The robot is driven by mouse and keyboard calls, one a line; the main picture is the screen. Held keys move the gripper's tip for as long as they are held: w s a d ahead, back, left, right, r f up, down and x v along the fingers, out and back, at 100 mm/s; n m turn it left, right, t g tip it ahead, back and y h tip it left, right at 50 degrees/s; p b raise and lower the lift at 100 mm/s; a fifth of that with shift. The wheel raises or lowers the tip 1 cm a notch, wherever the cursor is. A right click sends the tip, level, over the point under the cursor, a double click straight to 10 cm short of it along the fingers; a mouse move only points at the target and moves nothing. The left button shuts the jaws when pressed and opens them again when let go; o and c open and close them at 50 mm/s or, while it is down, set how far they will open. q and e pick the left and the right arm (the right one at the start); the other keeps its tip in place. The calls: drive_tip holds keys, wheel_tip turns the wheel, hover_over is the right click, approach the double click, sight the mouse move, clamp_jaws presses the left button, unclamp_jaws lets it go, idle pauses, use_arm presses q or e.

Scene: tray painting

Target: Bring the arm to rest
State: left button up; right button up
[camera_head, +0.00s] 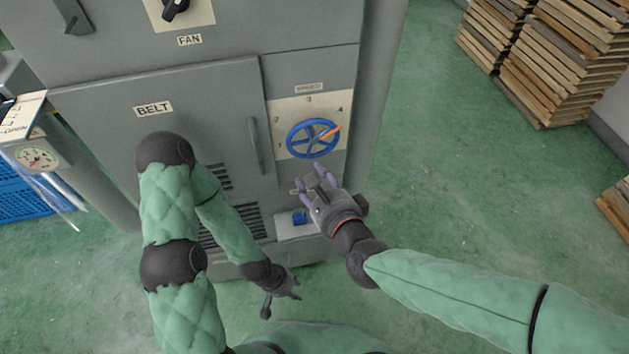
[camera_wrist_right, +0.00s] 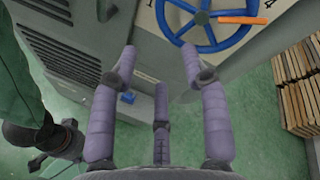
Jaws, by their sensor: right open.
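My right gripper (camera_head: 316,178) is open and empty, just below the blue handwheel (camera_head: 302,140) on the grey cabinet's SPEED panel. In the right wrist view its spread purple fingers (camera_wrist_right: 159,62) hold nothing, and the handwheel (camera_wrist_right: 182,14) shows beyond them, apart from the fingertips. The wheel's orange grip (camera_head: 330,133) points right and slightly up, towards the 4; it also shows in the wrist view (camera_wrist_right: 243,19). My left gripper (camera_head: 281,297) hangs low before the cabinet's base. It is small and partly turned away, so its opening is unclear.
The cabinet's BELT door (camera_head: 100,115) has a vertical handle (camera_head: 254,142). A blue switch (camera_head: 300,217) sits on a plate below the wheel. Stacked boards (camera_head: 545,75) stand at the back right. A gauge (camera_head: 36,157) is at the left.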

drive_tip(key=shift+f, duration=0.1)
idle(0.5)
drive_tip(key=w+d+f+n+g+h+p, duration=0.1)
drive_tip(key=d+f+n+g+h+p, duration=0.25)
drive_tip(key=f, duration=0.55)
drive_tip(key=w+d+f+n+g, duration=0.1)
drive_tip(key=d+f+n+g, duration=0.1)
drive_tip(key=d+f+n, duration=0.55)
drive_tip(key=s+d+f+n+g+p, duration=0.1)
drive_tip(key=s+f+n+g+p, duration=0.1)
drive_tip(key=s+f, duration=0.4)
drive_tip(key=s+d+f+n+g+p, duration=0.1)
drive_tip(key=s+f+n+g+p, duration=0.1)
drive_tip(key=s+f+n+g, duration=0.2)
drive_tip(key=s+f, duration=0.3)
drive_tip(key=f, duration=0.4)
drive_tip(key=shift+s+d+f+g, duration=0.25)
drive_tip(key=shift+d+f+g, duration=0.05)
drive_tip(key=shift+d+g, duration=0.05)
